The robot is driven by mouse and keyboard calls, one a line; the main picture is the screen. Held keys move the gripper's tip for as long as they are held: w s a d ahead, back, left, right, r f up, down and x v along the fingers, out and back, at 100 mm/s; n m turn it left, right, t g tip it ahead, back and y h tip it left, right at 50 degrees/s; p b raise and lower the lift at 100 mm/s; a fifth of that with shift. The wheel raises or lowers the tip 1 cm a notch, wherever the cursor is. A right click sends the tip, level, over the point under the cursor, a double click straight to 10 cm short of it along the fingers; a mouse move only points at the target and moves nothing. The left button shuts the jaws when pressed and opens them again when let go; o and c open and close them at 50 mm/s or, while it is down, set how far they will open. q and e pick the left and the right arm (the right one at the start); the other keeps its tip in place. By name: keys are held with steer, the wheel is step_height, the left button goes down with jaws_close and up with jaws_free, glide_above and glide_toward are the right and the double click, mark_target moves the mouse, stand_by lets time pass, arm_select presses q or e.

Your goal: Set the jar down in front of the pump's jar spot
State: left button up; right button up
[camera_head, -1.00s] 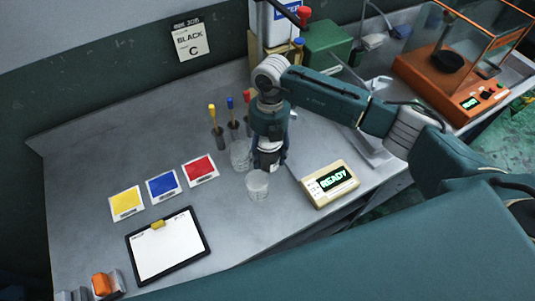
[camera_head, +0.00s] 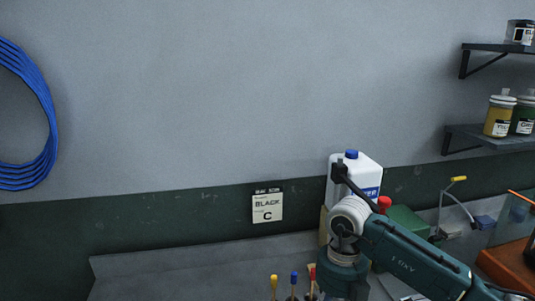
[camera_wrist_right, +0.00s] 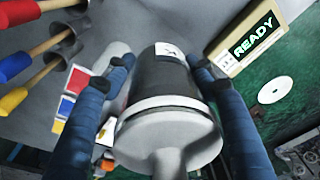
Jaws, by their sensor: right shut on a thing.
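In the right wrist view my right gripper (camera_wrist_right: 160,66) is shut on the jar (camera_wrist_right: 160,80), one blue finger on each side. The jar is a dark cylinder with a small white label, a pale rim band and a grey top with a narrow neck towards the camera. What lies under the jar is hidden. In the head view my right arm comes in from the right, and the gripper and jar are below the frame. My left gripper is in neither current view. I cannot make out the pump's jar spot.
Brushes with yellow (camera_head: 274,283), blue and red handles stand left of my right wrist. A white canister (camera_head: 362,170) stands behind it. A cream READY device (camera_wrist_right: 240,50) shows at upper right in the wrist view. Shelves with jars (camera_head: 500,115) hang at right.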

steer(key=n, duration=0.2)
steer(key=s+r+n, duration=0.1)
steer(key=n, duration=0.2)
steer(key=n+h, duration=0.1)
steer(key=n, duration=0.1)
steer(key=shift+s+d+r+n, duration=0.2)
steer(key=shift+s+d+n, duration=0.1)
steer(key=shift+d, duration=0.05)
steer(key=n, duration=0.1)
steer(key=s+n, duration=0.1)
steer(key=n, duration=0.2)
steer(key=shift+s+d+r+n+t, duration=0.15)
steer(key=shift+d+r+n+t, duration=0.05)
steer(key=shift+r+n+t, duration=0.15)
steer(key=s+d+r+n+t, duration=0.1)
steer(key=s+n, duration=0.4)
steer(key=n, duration=0.8)
steer(key=s+d+r+n+t+b, duration=0.1)
steer(key=s+n, duration=0.3)
steer(key=n, duration=0.9)
steer(key=shift+s+d+y, duration=0.3)
steer(key=shift+s+d, duration=0.05)
steer(key=shift+d, duration=0.15)
